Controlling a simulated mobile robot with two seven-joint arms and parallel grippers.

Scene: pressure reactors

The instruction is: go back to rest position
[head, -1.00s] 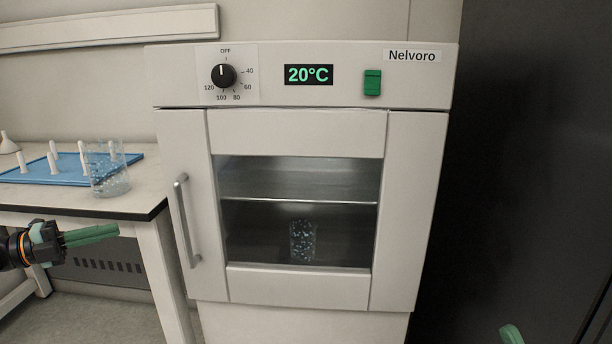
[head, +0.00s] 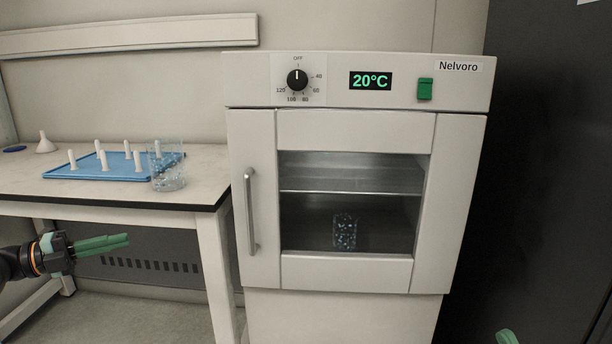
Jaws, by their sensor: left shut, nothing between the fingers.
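My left gripper (head: 127,240) is at the lower left, in front of the bench and apart from it. Its green fingers are shut with nothing between them. Only a green tip of my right gripper (head: 507,337) shows at the bottom right edge, so its opening cannot be judged. The white oven (head: 258,270) stands in the middle with its door closed. Its display reads 20°C and its knob (head: 297,80) points to OFF. A beaker with bluish specks (head: 345,232) stands inside, behind the window, below the wire shelf.
A bench (head: 215,165) at the left holds a blue tray (head: 120,174) with several white pegs, a glass beaker (head: 168,178) and a white funnel (head: 45,144). A dark cabinet (head: 550,170) stands at the right. Open floor shows at the lower left.

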